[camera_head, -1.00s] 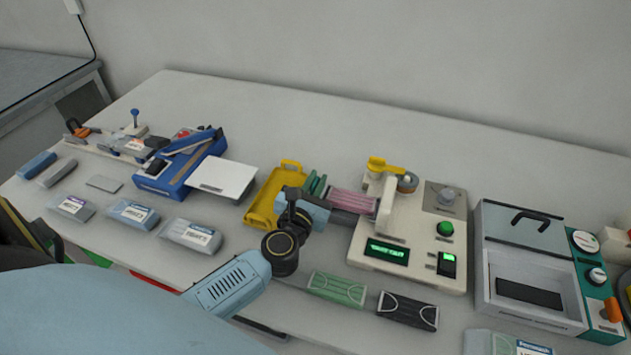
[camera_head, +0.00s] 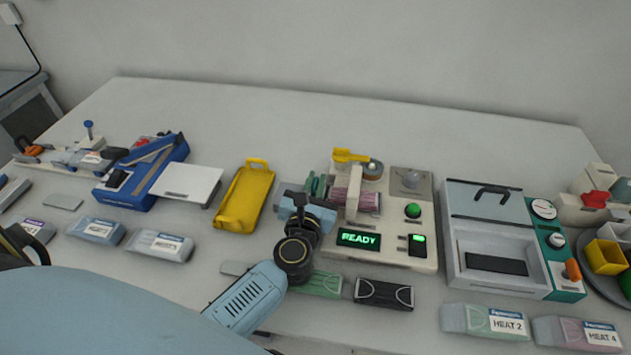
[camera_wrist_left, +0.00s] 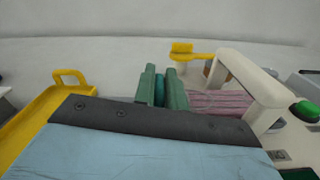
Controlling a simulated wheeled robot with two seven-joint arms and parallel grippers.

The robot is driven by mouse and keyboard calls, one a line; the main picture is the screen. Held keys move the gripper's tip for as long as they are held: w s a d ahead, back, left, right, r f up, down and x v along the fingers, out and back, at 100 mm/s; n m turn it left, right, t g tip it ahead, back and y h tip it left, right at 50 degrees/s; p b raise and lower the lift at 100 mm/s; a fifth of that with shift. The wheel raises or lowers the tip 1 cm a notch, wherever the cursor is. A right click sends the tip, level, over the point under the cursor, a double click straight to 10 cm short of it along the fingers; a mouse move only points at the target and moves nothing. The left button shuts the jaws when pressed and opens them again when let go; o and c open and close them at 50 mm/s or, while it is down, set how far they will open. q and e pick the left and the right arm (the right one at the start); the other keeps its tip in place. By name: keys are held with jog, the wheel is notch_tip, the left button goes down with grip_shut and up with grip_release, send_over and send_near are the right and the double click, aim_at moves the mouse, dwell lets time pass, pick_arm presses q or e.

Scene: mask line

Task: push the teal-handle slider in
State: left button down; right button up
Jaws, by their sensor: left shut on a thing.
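The cream machine (camera_head: 395,250) stands at the middle right, with a green READY display (camera_head: 358,239). A pink pleated mask strip (camera_head: 350,201) lies at its left side, under the white arch; the strip also shows in the left wrist view (camera_wrist_left: 215,103). My left gripper (camera_head: 316,186) is at the left end of this strip. In the left wrist view its two green fingers (camera_wrist_left: 162,86) are shut on the teal handle (camera_wrist_left: 159,92) between them. The slider's body is mostly hidden by the gripper and strip. My right gripper is not in view.
A yellow tray (camera_head: 244,205) lies left of my gripper. The table behind is clear.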

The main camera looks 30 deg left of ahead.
pick_arm(q)
jog(key=c, duration=1.5)
grip_release()
jog(key=shift+d, duration=0.25)
jog(key=b+v, duration=0.1)
jog(key=v, duration=1.2)
jog(key=shift+s+b, duration=0.15)
jog(key=shift+b, duration=0.15)
